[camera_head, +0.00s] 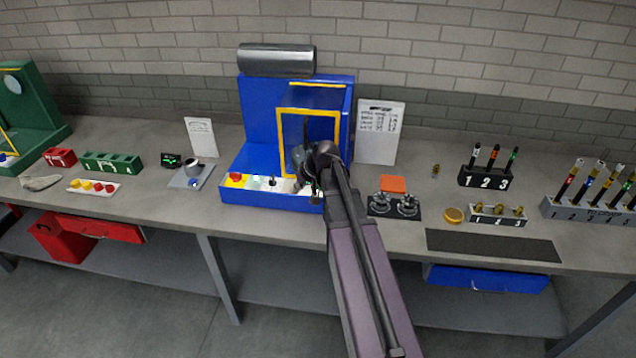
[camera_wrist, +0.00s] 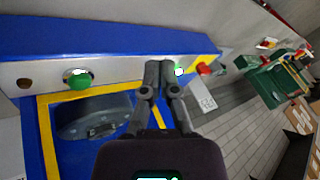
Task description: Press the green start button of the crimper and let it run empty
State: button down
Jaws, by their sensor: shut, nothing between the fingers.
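The crimper is a blue machine (camera_head: 262,115) with a yellow-framed opening at the back middle of the bench. Its green button (camera_wrist: 78,79) shows in the wrist view, on the pale front panel, left of my fingertips. In the head view I cannot make the green button out; my arm covers part of that panel. My gripper (camera_wrist: 158,66) is shut and empty, its tips over the panel between the green button and a red button (camera_wrist: 204,68). I cannot tell whether the tips touch the panel. In the head view my gripper (camera_head: 304,180) is in front of the opening.
A white lamp-like spot (camera_wrist: 179,71) lies just right of my fingertips. A white sign (camera_head: 379,131) stands right of the machine. A black fixture (camera_head: 394,206) and an orange block (camera_head: 393,184) lie right of my arm. A small grey device (camera_head: 191,176) stands to the left.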

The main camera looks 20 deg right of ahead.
aim_at(318, 185)
jog(key=w+d+r+m+t, duration=0.1)
jog(key=w+d+r+t, duration=0.2)
jog(key=w+d, duration=0.4)
jog(key=d+r+p, duration=0.1)
jog(key=d, duration=0.3)
jog(key=shift+r+y, duration=0.15)
jog(key=shift+y, duration=0.15)
jog(key=shift+f, duration=0.2)
notch_tip(318, 185, down, 8)
jog(key=b, duration=0.8)
jog(key=shift+a, duration=0.1)
jog(key=shift+f+b, duration=0.25)
jog(key=shift+b, duration=0.2)
jog(key=shift+f, duration=0.15)
dwell(0.4)
jog(key=shift+f+b, duration=0.25)
jog(key=shift+b, duration=0.2)
